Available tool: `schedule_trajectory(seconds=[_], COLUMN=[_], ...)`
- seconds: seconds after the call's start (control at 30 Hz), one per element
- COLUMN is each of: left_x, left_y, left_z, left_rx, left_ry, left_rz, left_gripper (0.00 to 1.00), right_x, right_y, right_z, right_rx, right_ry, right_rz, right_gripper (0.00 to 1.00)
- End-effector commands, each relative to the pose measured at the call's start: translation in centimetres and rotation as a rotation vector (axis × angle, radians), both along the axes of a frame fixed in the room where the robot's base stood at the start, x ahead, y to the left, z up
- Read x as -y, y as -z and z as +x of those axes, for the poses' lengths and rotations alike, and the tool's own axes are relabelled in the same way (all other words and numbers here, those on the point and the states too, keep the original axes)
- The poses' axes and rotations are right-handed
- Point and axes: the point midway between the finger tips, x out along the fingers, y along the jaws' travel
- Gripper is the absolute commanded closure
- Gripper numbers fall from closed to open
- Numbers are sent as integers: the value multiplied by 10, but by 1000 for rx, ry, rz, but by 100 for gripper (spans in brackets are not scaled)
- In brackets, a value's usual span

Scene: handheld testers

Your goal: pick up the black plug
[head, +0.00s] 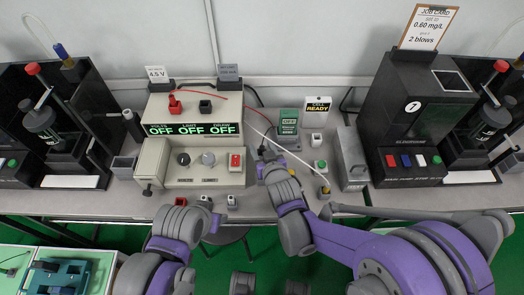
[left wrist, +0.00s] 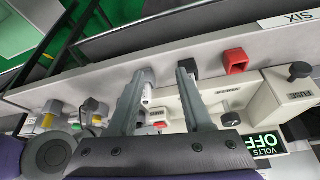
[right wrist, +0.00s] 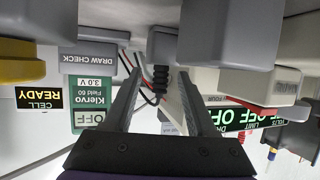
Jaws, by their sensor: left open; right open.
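The black plug (right wrist: 160,78), ribbed and dark, shows in the right wrist view between the two open fingers of my right gripper (right wrist: 157,80); the fingers are apart and do not visibly close on it. In the head view it is a small dark shape (head: 262,150) just beyond my right gripper (head: 268,166), on the bench right of the beige power supply. My left gripper (left wrist: 160,74) is open and empty over the bench's front edge, with a small white block (left wrist: 147,88) seen between its fingers.
The beige power supply (head: 198,152) reads OFF and has red and black terminals on top. A green Klervo meter (right wrist: 92,98) and a CELL READY sign (head: 318,104) stand close by. A white cable (head: 290,153) crosses the bench. Black testers (head: 420,110) flank both sides.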

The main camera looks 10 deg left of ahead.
Motion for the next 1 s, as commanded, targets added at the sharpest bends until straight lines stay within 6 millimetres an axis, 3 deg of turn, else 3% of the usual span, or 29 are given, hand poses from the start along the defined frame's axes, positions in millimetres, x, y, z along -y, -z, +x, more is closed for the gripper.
schedule_trajectory(seconds=[0.1,0.4,0.8,1.0], left_x=[0,0,0,0], left_y=[0,0,0,-8], left_z=[0,0,0,1], left_rx=[0,0,0,2], left_ry=[0,0,0,0], left_rz=[0,0,0,0], left_gripper=[50,50,50,50], right_x=[0,0,0,0], right_y=[0,0,-1,-27], right_z=[0,0,0,-1], right_rx=[0,0,0,1], right_ry=[0,0,0,-1], right_rz=[0,0,0,-2], right_gripper=[47,100,100,100])
